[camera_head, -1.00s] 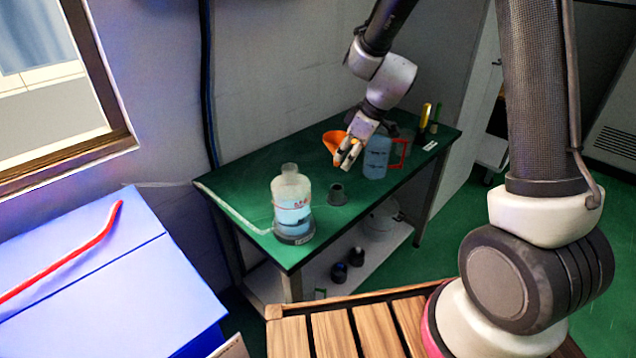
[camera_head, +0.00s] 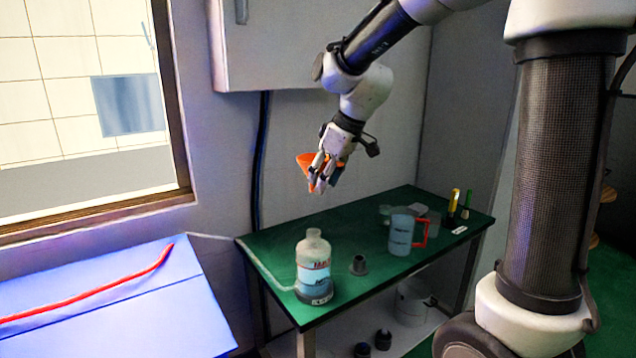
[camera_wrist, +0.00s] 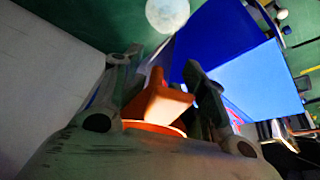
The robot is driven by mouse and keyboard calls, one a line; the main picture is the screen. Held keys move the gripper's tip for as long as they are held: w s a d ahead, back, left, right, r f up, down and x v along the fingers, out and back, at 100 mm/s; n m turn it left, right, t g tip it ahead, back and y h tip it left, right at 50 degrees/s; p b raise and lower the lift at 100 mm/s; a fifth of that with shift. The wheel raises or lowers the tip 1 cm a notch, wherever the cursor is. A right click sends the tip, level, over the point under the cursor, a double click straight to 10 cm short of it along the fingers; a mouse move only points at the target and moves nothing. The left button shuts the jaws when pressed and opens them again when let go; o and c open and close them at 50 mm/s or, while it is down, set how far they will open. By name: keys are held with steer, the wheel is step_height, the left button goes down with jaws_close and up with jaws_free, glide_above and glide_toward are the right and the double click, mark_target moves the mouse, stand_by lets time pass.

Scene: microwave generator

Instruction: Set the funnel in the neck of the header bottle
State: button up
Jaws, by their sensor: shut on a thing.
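The orange funnel (camera_head: 306,163) is held in my gripper (camera_head: 322,178), which is shut on it, above the green table. In the wrist view the funnel (camera_wrist: 158,104) sits between the two fingers of my gripper (camera_wrist: 160,85). The header bottle (camera_head: 313,262), translucent with pale blue liquid and an open neck, stands upright at the table's near left in a dark base. The funnel is above the bottle and apart from it. A round whitish shape (camera_wrist: 167,12) at the top of the wrist view may be the bottle; I cannot tell.
A blue box (camera_head: 120,315) with a red hose (camera_head: 100,291) stands at left. A wall cabinet (camera_head: 285,45) hangs behind.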

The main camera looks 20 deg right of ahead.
steer(key=shift+s+m, duration=0.1)
steer(key=shift+m, duration=0.3)
glide_above(319, 237)
steer(key=s, duration=0.1)
steer(key=shift+d+f, duration=0.25)
steer(key=shift+f, duration=1.25)
steer(key=shift+d+f, duration=0.2)
steer(key=shift+f, duration=1.25)
steer(key=shift+f, duration=4.35)
steer(key=o, duration=1.1)
steer(key=shift+r, duration=0.1)
steer(key=v, duration=1.1)
steer(key=shift+s+r, duration=0.25)
steer(key=shift+r, duration=0.05)
